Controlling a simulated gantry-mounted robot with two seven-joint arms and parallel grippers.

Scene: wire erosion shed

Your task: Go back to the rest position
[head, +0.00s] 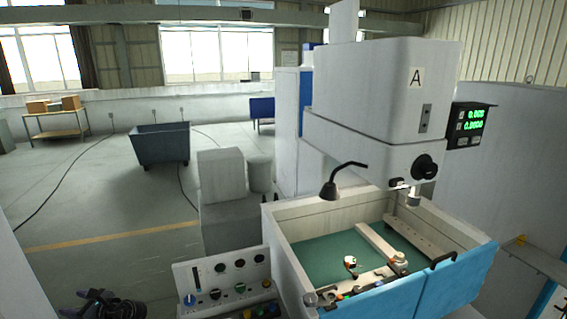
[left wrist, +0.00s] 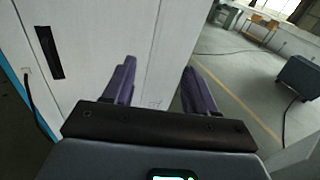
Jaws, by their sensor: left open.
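My left gripper (head: 103,303) is at the bottom left of the head view, dark and purple, left of the control panel (head: 222,283) and apart from it. In the left wrist view its two purple fingers (left wrist: 158,88) are spread apart with nothing between them. They point toward a white cabinet-like panel (left wrist: 95,50) with a dark handle. My right gripper is not in view.
A wire erosion machine (head: 375,85) marked A stands at the right, with an open tank (head: 275,236) and blue front doors (head: 415,290). A grey bin (head: 162,146) and a table (head: 57,124) with boxes stand behind. Floor at the left is mostly clear, with cables.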

